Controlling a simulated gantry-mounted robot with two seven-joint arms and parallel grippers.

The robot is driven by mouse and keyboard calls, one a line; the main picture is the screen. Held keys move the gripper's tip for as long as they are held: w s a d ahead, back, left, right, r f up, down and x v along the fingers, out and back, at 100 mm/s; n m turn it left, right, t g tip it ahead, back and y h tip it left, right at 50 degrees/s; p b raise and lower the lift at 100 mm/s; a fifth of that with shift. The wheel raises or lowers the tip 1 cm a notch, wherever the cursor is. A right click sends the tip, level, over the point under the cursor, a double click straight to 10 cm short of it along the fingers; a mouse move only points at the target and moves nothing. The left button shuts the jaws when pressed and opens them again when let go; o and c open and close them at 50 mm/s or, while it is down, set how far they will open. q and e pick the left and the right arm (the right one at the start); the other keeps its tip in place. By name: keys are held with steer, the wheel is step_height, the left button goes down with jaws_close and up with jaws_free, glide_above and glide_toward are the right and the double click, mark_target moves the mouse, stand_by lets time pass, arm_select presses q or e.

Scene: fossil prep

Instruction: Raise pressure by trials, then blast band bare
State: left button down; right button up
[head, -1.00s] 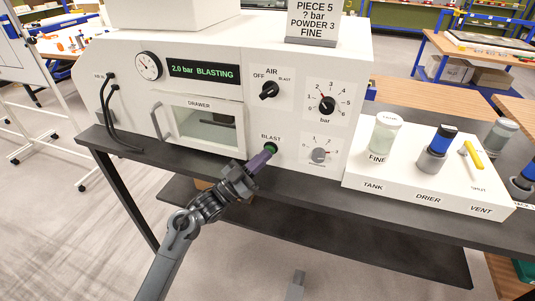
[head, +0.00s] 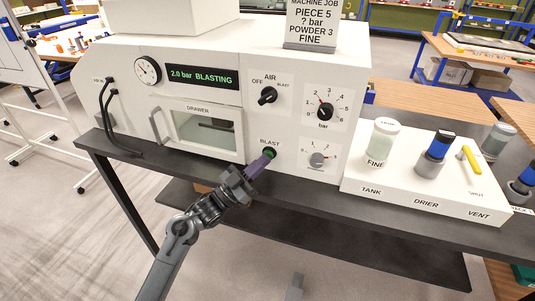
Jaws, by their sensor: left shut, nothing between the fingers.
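The white blasting cabinet (head: 130,75) stands on the dark bench. Its display (head: 203,78) reads "2.0 bar BLASTING". A round gauge (head: 147,70) is to the left. The AIR knob (head: 267,96) is turned toward BLAST. The bar knob (head: 325,111) points up-left, near 2. The lower knob (head: 317,160) is grey and partly lit. My left gripper (head: 261,163) is shut, its purple fingertips at the green-lit BLAST button (head: 270,153), apparently touching it. The drawer (head: 205,129) looks closed; a dark shape shows dimly behind its window.
The bench edge runs below the cabinet.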

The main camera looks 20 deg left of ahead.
arm_select(q)
steer(key=shift+s+f, duration=0.2)
steer(key=shift+f, duration=0.2)
steer(key=shift+s+f, duration=0.1)
steer(key=shift+s, duration=0.15)
steer(key=shift+s+p, duration=0.2)
steer(key=shift+p, duration=0.15)
steer(key=s+p, duration=0.2)
steer(key=shift+s+r, duration=0.3)
steer(key=shift+r, duration=0.05)
steer(key=shift+s+p, duration=0.55)
steer(key=shift+s, duration=0.55)
